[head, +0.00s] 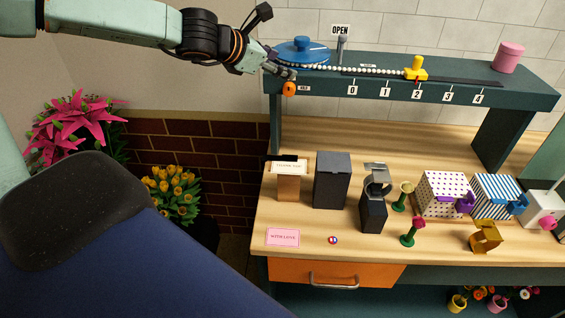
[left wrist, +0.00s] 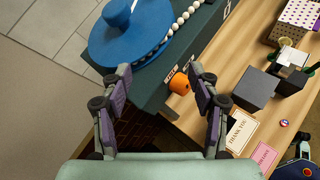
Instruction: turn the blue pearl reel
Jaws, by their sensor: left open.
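The blue pearl reel (head: 300,54) is a flat blue disc with a raised hub, on the left end of the dark green shelf (head: 330,86). It also shows at the top of the left wrist view (left wrist: 128,32). A string of white pearls (head: 352,69) runs from it to a yellow slider (head: 416,70). My left gripper (head: 285,73) is at the shelf's left end, beside the reel's near side. In the left wrist view its fingers (left wrist: 158,83) are apart with nothing between the tips; the reel lies beyond them. My right gripper is not seen.
An orange knob (head: 289,89) sits on the shelf's front edge, close to my left fingers. The shelf front has number tags. A pink cylinder (head: 508,57) stands at its right end. Boxes, stands and ribbons occupy the wooden table (head: 350,250) below.

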